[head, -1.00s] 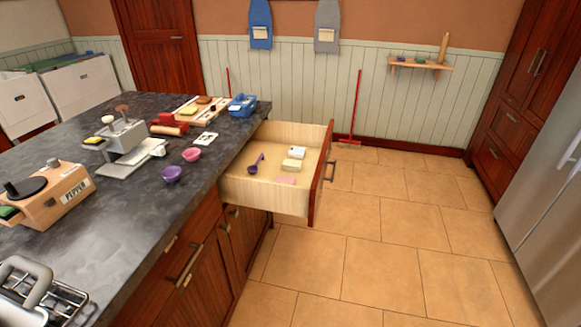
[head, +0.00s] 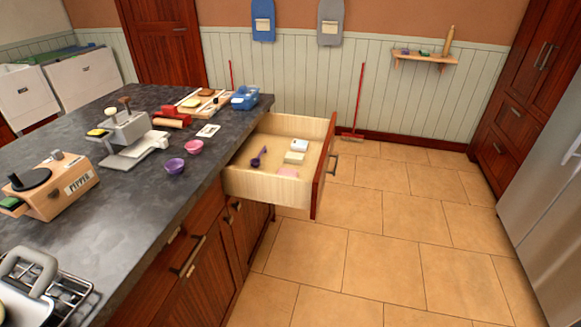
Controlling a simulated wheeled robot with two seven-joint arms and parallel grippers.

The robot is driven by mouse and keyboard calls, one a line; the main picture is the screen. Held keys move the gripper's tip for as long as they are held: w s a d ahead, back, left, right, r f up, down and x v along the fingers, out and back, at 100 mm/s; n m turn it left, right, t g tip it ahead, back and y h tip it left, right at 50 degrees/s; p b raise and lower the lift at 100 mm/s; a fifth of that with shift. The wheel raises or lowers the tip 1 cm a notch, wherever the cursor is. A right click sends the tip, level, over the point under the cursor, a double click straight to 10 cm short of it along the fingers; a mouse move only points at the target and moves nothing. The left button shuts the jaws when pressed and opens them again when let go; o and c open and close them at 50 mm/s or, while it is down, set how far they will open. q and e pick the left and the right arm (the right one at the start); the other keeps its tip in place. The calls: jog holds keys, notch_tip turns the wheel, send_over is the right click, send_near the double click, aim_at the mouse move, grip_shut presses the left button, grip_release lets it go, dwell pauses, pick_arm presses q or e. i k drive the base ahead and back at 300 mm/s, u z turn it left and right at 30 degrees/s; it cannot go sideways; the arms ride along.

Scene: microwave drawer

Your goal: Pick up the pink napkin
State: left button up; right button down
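The pink napkin (head: 288,173) lies flat on the floor of the open drawer (head: 262,189), close to the drawer's near wall, which hides part of it. In the drawer with it are a purple scoop (head: 259,157), a cream block (head: 294,158) and a white block (head: 299,146), all farther back. Neither of my grippers shows in the head view.
The drawer sticks out from the dark-topped counter (head: 110,217) over the tiled floor (head: 388,235). On the counter stand a purple bowl (head: 174,167), a pink bowl (head: 194,147) and a blue container (head: 245,98). The floor right of the drawer is clear.

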aim_at(282, 172)
jog(key=k, duration=0.6)
jog(key=z, duration=0.85)
jog(key=i, duration=0.65)
jog(key=z, duration=0.75)
jog(key=i, duration=0.9)
jog(key=u, duration=0.95)
jog(key=i, duration=0.65)
jog(key=u, duration=0.7)
